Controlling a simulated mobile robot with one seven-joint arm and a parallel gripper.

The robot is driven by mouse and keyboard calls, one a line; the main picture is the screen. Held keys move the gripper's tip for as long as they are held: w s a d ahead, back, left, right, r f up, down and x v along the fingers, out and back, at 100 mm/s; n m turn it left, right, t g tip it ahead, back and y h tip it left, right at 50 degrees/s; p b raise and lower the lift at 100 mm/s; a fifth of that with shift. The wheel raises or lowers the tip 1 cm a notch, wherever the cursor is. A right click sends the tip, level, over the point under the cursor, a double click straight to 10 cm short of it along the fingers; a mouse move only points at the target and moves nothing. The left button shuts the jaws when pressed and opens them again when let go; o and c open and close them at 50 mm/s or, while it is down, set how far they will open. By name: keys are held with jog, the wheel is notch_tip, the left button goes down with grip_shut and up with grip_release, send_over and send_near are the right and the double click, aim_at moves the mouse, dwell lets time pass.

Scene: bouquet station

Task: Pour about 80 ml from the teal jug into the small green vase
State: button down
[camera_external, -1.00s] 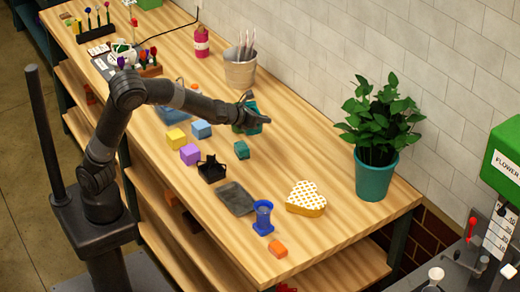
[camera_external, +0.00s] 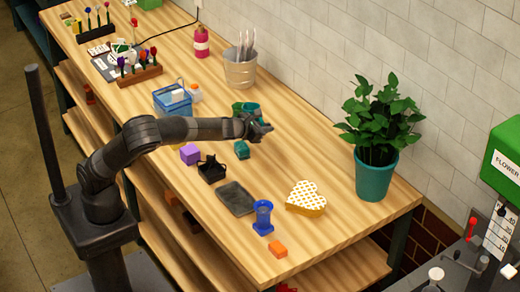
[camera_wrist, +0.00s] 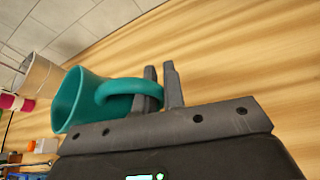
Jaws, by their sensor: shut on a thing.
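The teal jug (camera_external: 252,108) is at my gripper (camera_external: 262,130) near the middle of the table. In the wrist view the jug (camera_wrist: 85,100) has its wide mouth toward the left, and my gripper (camera_wrist: 162,88) is shut on its looped handle. The wrist picture is rolled, so I cannot tell its exact tilt. A dark green thing, apparently the small green vase (camera_external: 237,108), shows just left of the jug in the external view. The jug and gripper partly hide it, and I cannot tell whether they touch. No liquid shows.
A metal bucket (camera_external: 240,70) stands behind, and a blue basket (camera_external: 172,102) is to the left. A teal block (camera_external: 242,149), purple block (camera_external: 190,154), black holder (camera_external: 211,169) and grey tray (camera_external: 236,198) lie in front. The table right of my gripper is clear up to the potted plant (camera_external: 374,170).

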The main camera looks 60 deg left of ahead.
jog(key=shift+d+f+m+y+p, duration=0.35)
jog(key=shift+f+m+y+p, duration=0.05)
jog(key=shift+f+m+p, duration=0.1)
jog(key=shift+s+d, duration=0.1)
